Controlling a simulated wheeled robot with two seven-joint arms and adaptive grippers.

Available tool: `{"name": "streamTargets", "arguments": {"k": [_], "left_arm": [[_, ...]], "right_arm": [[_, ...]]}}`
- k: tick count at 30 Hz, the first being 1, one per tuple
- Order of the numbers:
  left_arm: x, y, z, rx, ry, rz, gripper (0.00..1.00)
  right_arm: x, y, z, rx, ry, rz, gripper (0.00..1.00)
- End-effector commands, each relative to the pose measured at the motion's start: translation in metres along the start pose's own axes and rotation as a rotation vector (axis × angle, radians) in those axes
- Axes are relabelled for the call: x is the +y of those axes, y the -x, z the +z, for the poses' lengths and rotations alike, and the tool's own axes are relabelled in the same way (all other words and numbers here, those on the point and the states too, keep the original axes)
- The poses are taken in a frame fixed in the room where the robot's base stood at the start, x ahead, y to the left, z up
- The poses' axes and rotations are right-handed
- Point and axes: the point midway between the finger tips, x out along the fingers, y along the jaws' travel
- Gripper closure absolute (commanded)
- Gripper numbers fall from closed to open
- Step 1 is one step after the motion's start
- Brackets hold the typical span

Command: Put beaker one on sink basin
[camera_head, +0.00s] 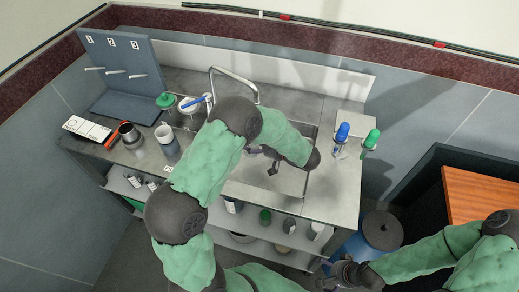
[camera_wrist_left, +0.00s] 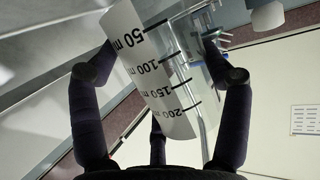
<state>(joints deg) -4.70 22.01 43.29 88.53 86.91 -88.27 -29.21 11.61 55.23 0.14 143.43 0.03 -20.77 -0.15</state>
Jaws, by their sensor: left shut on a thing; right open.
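A clear beaker with black graduation marks and a white panel (camera_wrist_left: 150,75) is between the fingers of my left gripper (camera_wrist_left: 160,72) in the left wrist view. It looks tilted there. In the head view my left gripper (camera_head: 264,158) is over the sink basin (camera_head: 290,184); the arm hides part of the basin, and I cannot make out the held beaker clearly. How high it is above the basin floor I cannot tell. My right gripper (camera_head: 340,275) is low at the bottom right, open and away from the counter.
A curved faucet (camera_head: 232,72) stands behind the sink. Blue-topped (camera_head: 342,134) and green-topped (camera_head: 371,140) bottles stand right of it. Another beaker (camera_head: 167,142), a dark cup (camera_head: 129,132) and a pegboard rack (camera_head: 122,68) are on the left. The counter's front right is clear.

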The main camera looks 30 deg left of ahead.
Motion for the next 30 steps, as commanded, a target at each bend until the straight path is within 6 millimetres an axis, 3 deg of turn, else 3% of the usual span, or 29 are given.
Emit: {"name": "streamTargets", "arguments": {"k": [1, 6, 11, 19, 30], "left_arm": [[0.007, -0.003, 0.010, 0.000, 0.001, 0.000, 0.53], [0.020, -0.007, 0.022, 0.001, 0.003, 0.000, 0.53], [0.025, -0.008, 0.028, 0.001, 0.004, 0.000, 0.53], [0.030, -0.020, 0.061, 0.000, 0.001, 0.000, 0.53], [0.030, -0.021, 0.063, 0.000, 0.002, 0.000, 0.53]], "right_arm": [[0.002, -0.006, 0.000, 0.000, 0.000, 0.000, 0.00], [0.004, -0.012, -0.001, 0.000, 0.000, 0.000, 0.00], [0.005, -0.014, -0.001, 0.000, 0.000, 0.000, 0.00], [0.012, -0.034, -0.001, 0.000, 0.000, 0.000, 0.00], [0.012, -0.033, -0.002, 0.001, 0.000, 0.000, 0.00]]}}
